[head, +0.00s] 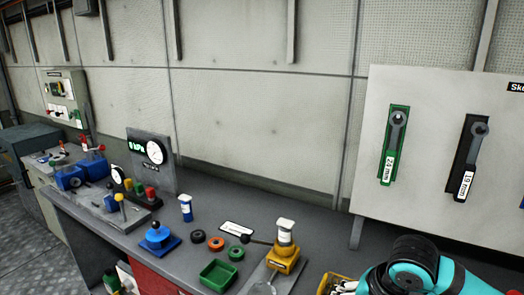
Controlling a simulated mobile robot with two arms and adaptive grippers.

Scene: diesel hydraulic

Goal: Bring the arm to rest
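Part of an arm of mine (412,266), teal with a black round joint, shows at the bottom right corner of the head view. It is cut off by the lower frame edge, and its gripper is out of sight. I see neither my left nor my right gripper, so I cannot tell whether they hold anything.
The grey workbench (190,250) carries a green tray (218,275), several rings, a yellow device with a lever (284,257), a blue device (159,238) and a gauge panel (152,160). A white tool board (435,150) with two wrenches stands at right, above the arm.

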